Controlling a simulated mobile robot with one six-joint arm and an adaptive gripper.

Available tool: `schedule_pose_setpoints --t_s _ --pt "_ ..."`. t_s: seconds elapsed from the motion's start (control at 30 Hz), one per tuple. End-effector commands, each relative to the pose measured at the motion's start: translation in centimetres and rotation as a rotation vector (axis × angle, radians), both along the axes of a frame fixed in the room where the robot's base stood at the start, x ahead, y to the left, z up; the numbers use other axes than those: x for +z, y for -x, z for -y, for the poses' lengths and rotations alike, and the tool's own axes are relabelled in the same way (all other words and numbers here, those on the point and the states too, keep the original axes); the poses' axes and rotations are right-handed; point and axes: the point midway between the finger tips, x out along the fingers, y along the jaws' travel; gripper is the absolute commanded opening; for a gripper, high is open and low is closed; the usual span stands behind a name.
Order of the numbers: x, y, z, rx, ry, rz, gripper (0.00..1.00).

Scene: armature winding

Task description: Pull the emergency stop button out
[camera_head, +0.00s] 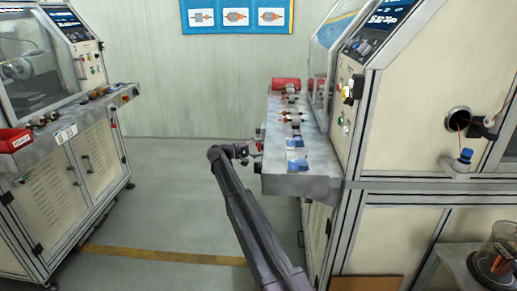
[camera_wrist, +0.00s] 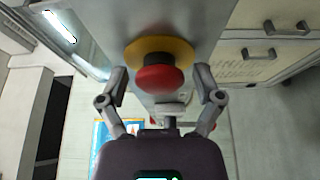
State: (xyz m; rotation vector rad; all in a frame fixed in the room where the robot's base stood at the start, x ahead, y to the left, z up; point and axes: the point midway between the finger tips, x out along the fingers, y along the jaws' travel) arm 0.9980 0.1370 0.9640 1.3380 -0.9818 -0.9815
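The emergency stop button (camera_wrist: 160,80) is red and round, on a yellow ring (camera_wrist: 160,46) fixed to a grey metal surface in the wrist view. My gripper (camera_wrist: 161,76) is open, with one finger to the left and one to the right of the button. Gaps show between both fingers and the red cap, and nothing is held. In the head view my gripper (camera_head: 251,154) is at the left front edge of the right machine's shelf (camera_head: 287,184). The button is too small there to make out surely.
The shelf holds blue blocks (camera_head: 297,143), small parts and a red bin (camera_head: 286,84). Another machine (camera_head: 70,150) with a red bin (camera_head: 14,140) stands at the left. The floor (camera_head: 170,195) between the machines is clear.

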Motion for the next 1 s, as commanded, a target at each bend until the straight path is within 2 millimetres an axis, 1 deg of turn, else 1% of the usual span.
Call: schedule_pose_setpoints --t_s 0.03,0.07,0.1,0.17,0.2,0.23,0.37,0.5,0.77,0.8,0.87,0.9,1.0 --pt "0.0 0.0 0.0 0.0 0.0 0.0 0.54" --pt "0.0 0.0 0.0 0.0 0.0 0.0 0.45" --pt "0.0 0.0 0.0 0.0 0.0 0.0 0.34" --pt "0.0 0.0 0.0 0.0 0.0 0.0 0.16" --pt "0.0 0.0 0.0 0.0 0.0 0.0 0.04" --pt "0.0 0.0 0.0 0.0 0.0 0.0 0.0" --pt "0.0 -0.1 -0.3 0.001 0.0 0.0 0.0" --pt "0.0 -0.2 -1.3 0.002 0.0 0.0 0.0" --pt "0.0 -0.2 -1.5 0.004 0.0 0.0 0.0" --pt "0.0 -0.1 -1.5 0.004 0.0 0.0 0.68" --pt "0.0 -0.1 -1.5 0.004 0.0 0.0 0.86" --pt "0.0 -0.1 -1.5 0.004 0.0 0.0 0.93" --pt "0.0 -0.1 -1.5 0.003 0.0 0.0 0.93"
